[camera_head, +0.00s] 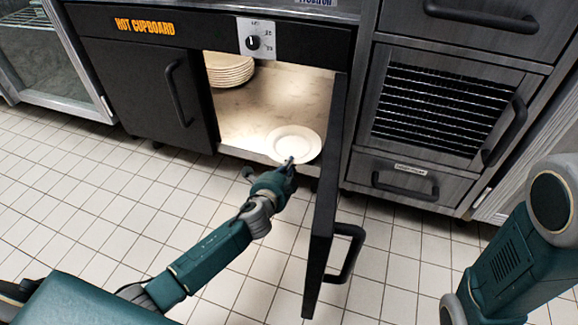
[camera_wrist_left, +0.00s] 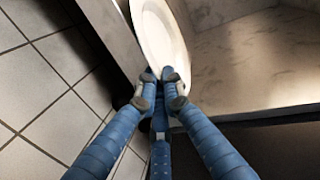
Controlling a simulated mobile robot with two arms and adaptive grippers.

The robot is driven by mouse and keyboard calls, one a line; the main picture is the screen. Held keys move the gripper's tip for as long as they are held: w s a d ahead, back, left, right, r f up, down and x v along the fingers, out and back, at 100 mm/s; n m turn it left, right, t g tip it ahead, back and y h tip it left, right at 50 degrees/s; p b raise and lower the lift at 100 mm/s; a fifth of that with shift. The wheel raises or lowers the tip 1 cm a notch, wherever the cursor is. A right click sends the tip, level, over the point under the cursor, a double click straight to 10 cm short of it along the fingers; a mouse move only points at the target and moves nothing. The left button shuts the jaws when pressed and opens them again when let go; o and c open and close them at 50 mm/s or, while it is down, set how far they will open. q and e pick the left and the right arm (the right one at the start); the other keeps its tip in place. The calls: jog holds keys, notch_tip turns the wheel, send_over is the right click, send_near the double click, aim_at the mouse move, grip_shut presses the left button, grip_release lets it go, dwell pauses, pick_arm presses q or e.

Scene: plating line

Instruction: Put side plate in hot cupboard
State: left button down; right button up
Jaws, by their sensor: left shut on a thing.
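The white side plate (camera_head: 294,141) is at the front edge of the open hot cupboard (camera_head: 290,90). My left gripper (camera_head: 289,163) is shut on the plate's near rim. In the left wrist view the fingers (camera_wrist_left: 161,80) close on the edge of the plate (camera_wrist_left: 158,35). I cannot tell whether the plate touches the cupboard floor. My right gripper is out of view; only part of my right arm shows at the right of the head view.
A stack of plates (camera_head: 228,69) stands at the back left inside the cupboard. The cupboard's right door (camera_head: 325,190) stands open toward me, just right of my left gripper. The left door (camera_head: 160,95) is shut. The cupboard floor (camera_head: 270,105) between stack and plate is clear.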

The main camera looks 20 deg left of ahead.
pick_arm(q)
jog(key=shift+f, duration=0.1)
jog(key=c, duration=1.9)
grip_release()
